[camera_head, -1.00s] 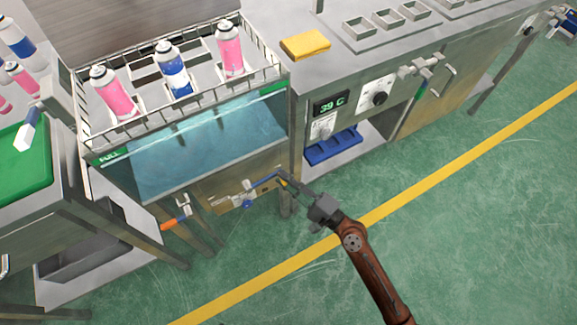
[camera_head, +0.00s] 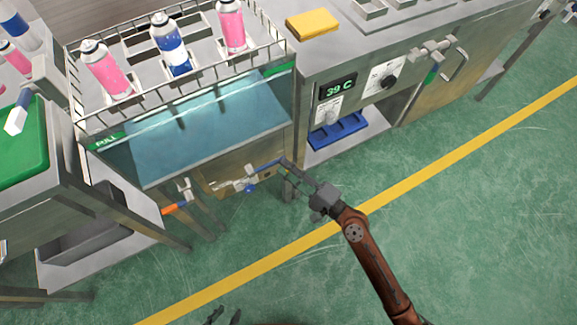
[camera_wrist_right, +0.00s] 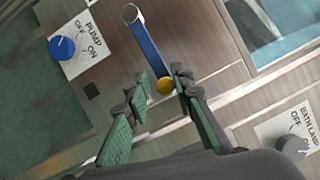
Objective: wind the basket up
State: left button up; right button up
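The wire basket (camera_head: 186,84) sits at the top of the water tank (camera_head: 205,135), with pink and blue cans (camera_head: 170,45) standing in it. A blue crank arm (camera_head: 268,163) is on the tank's front. In the right wrist view the blue crank arm (camera_wrist_right: 146,48) runs from a grey hub to a round brass knob (camera_wrist_right: 165,86). My right gripper (camera_head: 288,175) is at the crank's outer end. Its fingers (camera_wrist_right: 163,80) stand apart on either side of the knob; contact is not clear. My left gripper (camera_head: 225,316) barely shows at the bottom edge, fingertips apart, empty.
A blue pump knob (camera_wrist_right: 62,48) and a grey bath lamp knob (camera_wrist_right: 292,149) flank the crank. An orange-handled valve (camera_head: 176,208) sticks out on the left. A blue tray (camera_head: 338,131) and a yellow sponge (camera_head: 312,22) are on the right. The green floor in front is clear.

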jog(key=shift+o, duration=1.1)
jog(key=shift+d, duration=0.15)
jog(key=shift+d+r, duration=0.1)
jog(key=v, duration=1.1)
jog(key=shift+s+d, duration=0.25)
jog(key=shift+d, duration=0.05)
